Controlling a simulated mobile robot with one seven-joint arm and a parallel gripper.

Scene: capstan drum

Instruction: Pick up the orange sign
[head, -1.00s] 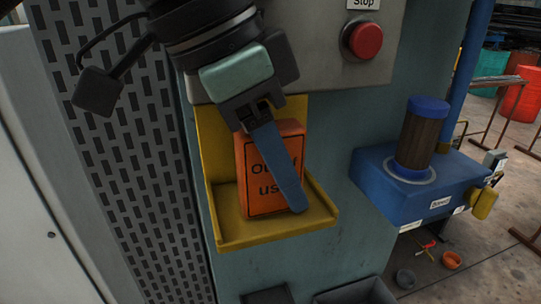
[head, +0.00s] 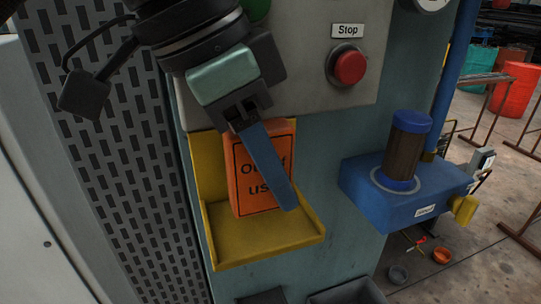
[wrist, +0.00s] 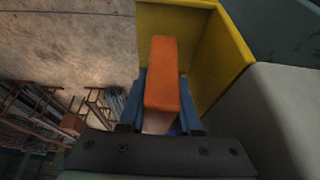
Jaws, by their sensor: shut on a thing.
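The orange sign (head: 245,180) is a block with black "Out of use" lettering, partly covered by a blue finger. It stands nearly upright, slightly tilted, at the yellow tray (head: 265,246) on the blue-grey machine. Its lower edge is just above or at the tray floor; I cannot tell whether it touches. My gripper (head: 268,185) reaches down from above and is shut on the sign, one blue finger across its front face. In the wrist view the sign (wrist: 162,75) sits between the two blue fingers, with the yellow tray (wrist: 228,50) beside it.
A red stop button (head: 347,67) is on the grey panel (head: 310,95) above and right of the tray. A blue box with a brown drum (head: 405,150) stands to the right. A perforated panel (head: 95,170) is close on the left.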

